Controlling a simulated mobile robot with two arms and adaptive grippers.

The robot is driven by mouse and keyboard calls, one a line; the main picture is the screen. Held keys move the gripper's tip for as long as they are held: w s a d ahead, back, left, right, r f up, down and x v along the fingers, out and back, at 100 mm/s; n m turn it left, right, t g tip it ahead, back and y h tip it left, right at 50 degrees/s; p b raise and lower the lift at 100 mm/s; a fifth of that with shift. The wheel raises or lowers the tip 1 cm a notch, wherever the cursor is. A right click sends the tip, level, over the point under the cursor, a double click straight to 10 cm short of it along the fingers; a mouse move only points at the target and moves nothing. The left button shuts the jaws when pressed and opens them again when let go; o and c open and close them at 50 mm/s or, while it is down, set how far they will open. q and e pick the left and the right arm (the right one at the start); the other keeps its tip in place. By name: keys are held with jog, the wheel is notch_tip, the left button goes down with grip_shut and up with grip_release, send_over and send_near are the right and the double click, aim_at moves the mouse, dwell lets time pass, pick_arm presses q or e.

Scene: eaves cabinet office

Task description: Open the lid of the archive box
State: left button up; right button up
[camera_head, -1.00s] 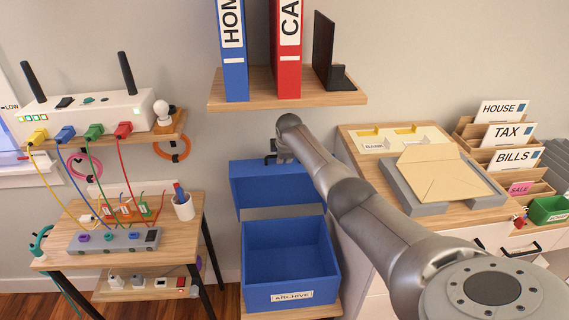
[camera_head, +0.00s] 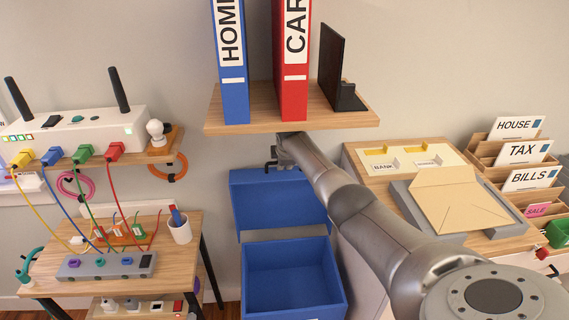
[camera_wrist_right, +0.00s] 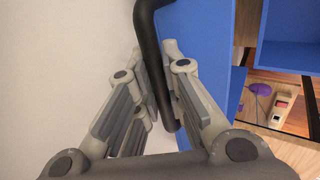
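The blue archive box (camera_head: 290,278) stands open at the lower middle of the head view, its inside showing. Its blue lid (camera_head: 280,204) is raised behind the opening, roughly upright; it also shows in the right wrist view (camera_wrist_right: 205,50). My right gripper (camera_head: 274,160) is at the lid's top edge, largely hidden behind its own arm. In the right wrist view, the black lid handle (camera_wrist_right: 151,60) runs between the fingers of my right gripper (camera_wrist_right: 158,62), which look closed on it. My left gripper is not in view.
A wooden shelf (camera_head: 350,118) with blue and red binders hangs just above the right gripper. A desk (camera_head: 185,260) with a power strip stands left. A cabinet top (camera_head: 490,242) with a grey tray and document sorter lies right of the arm.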

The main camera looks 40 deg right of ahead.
jog(key=o, duration=0.5)
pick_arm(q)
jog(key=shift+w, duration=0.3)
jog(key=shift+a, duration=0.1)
pick_arm(e)
jog(key=shift+r, duration=0.1)
jog(key=shift+v, duration=1.2)
jog(key=shift+s+a+r, duration=0.15)
jog(key=shift+s, duration=0.15)
jog(key=shift+s+a, duration=1.05)
jog(key=shift+s, duration=0.6)
jog(key=shift+s+a, duration=1.05)
jog(key=shift+s, duration=0.65)
jog(key=shift+s+a, duration=1)
jog(key=shift+s, duration=0.65)
